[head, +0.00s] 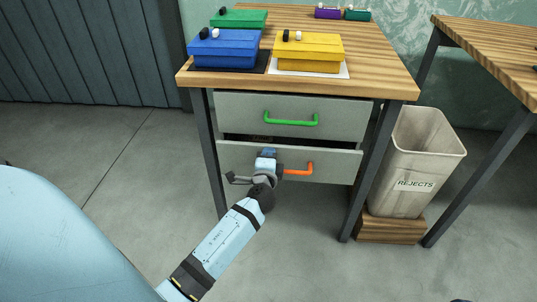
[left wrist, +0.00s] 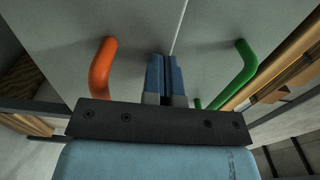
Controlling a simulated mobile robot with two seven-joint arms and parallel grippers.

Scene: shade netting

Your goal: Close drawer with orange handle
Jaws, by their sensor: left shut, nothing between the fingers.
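The lower drawer (head: 335,166) under the wooden table has an orange handle (head: 300,169). It stands slightly open, with a dark gap showing above its front. My left gripper (head: 266,154) is shut and empty at this drawer front, just left of the handle's visible part, and hides some of the front. In the left wrist view the blue fingers (left wrist: 166,75) are together near the seam between the drawers, between the orange handle (left wrist: 101,68) and the green handle (left wrist: 242,63). I cannot tell whether the fingertips touch the front. My right gripper is not in view.
The upper drawer (head: 345,115) has a green handle (head: 291,119). Blue (head: 225,48) and yellow (head: 308,50) boxes sit on the tabletop. A rejects bin (head: 415,150) on a wooden base stands right of the table. The floor to the left is clear.

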